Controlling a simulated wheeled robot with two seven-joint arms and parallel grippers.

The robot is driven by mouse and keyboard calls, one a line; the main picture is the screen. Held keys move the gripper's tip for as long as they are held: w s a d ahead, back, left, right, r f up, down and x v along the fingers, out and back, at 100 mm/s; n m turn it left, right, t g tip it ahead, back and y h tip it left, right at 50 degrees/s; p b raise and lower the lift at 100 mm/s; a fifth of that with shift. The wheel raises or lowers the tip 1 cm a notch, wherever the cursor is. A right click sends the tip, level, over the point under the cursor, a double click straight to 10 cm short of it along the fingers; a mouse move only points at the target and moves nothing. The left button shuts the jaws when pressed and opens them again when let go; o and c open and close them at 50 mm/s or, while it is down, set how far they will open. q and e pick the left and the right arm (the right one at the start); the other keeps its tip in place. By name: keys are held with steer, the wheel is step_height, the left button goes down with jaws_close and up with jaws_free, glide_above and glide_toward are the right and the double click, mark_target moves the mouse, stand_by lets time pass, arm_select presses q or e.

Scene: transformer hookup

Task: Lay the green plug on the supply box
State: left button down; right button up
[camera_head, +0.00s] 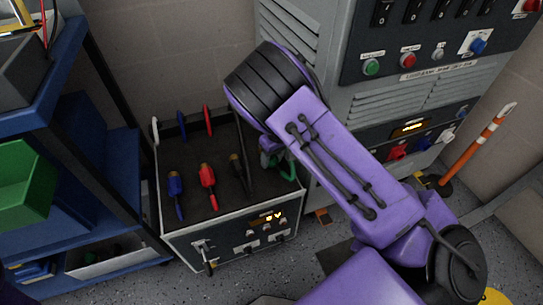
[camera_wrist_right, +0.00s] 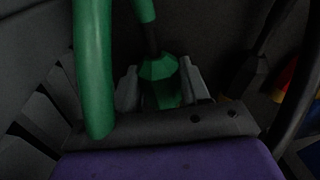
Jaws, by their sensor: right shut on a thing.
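My right gripper (camera_head: 268,158) is over the box's right part, mostly hidden behind my purple arm. In the right wrist view it is shut on the green plug (camera_wrist_right: 160,83), whose green cable (camera_wrist_right: 94,70) loops past on the left. I cannot tell whether the plug touches the top. My left gripper is not in view.
A grey cabinet (camera_head: 400,75) with buttons and sockets stands at the right. A blue shelf (camera_head: 100,215) with a green bin (camera_head: 22,185) stands at the left. An orange-and-white post (camera_head: 485,138) stands at far right. The front part of the box top looks clear.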

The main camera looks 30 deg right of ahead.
steer(key=o, duration=1.4)
steer(key=shift+r, duration=0.1)
step_height(320, 180, up, 10)
steer(key=s+d+p, duration=0.1)
steer(key=p, duration=0.3)
steer(key=shift+d+r, duration=0.15)
steer(key=shift+d, duration=0.05)
